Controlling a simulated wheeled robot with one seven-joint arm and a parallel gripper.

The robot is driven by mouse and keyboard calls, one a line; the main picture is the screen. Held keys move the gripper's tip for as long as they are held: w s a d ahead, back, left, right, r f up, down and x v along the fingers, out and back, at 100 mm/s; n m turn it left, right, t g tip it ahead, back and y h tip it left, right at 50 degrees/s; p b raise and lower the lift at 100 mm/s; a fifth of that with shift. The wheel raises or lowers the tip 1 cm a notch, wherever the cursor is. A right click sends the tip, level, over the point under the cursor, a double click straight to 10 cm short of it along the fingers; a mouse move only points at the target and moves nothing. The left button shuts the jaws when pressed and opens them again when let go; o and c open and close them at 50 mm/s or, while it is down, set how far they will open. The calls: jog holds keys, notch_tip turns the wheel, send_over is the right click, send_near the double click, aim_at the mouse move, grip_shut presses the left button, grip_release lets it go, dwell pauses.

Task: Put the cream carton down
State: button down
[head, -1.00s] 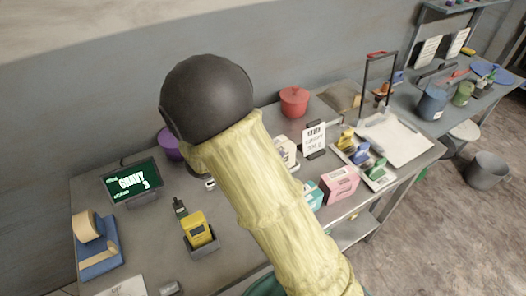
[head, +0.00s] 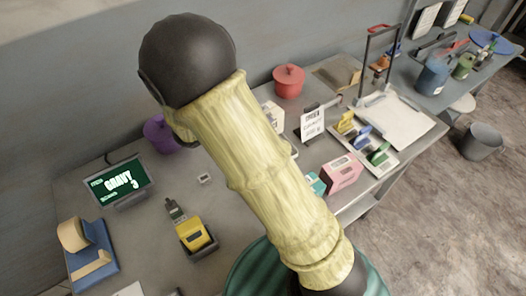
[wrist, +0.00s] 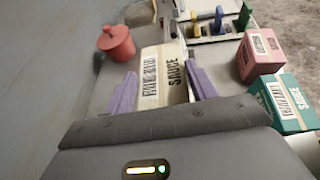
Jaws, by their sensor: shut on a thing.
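The cream carton (wrist: 163,76) stands between the two purple fingers of my gripper (wrist: 161,84) in the wrist view. Dark lettering on it reads SAUCE. My gripper is shut on it. In the head view only a part of the cream carton (head: 273,114) shows past my arm, and my gripper is hidden there. I cannot tell whether the carton's bottom touches the grey table (head: 235,240).
A red pot (head: 289,80) stands behind the carton; a sign (head: 312,123) stands to its right. Pink (head: 343,174) and teal (head: 314,184) cartons are nearer the front edge. A tray of coloured-handled items (head: 365,142) lies to the right. A purple pot (head: 159,134) stands left.

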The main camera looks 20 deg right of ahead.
jog(key=shift+w, duration=0.1)
jog(key=shift+r+m+g, duration=0.15)
jog(key=shift+m+g, duration=0.45)
jog(key=shift+m, duration=0.2)
jog(key=shift+d+f, duration=0.1)
jog(key=shift+f, duration=2.8)
jog(key=shift+f+p, duration=0.4)
jog(key=shift+f, duration=1.65)
jog(key=shift+f, duration=0.1)
jog(key=shift+c, duration=2.4)
grip_release()
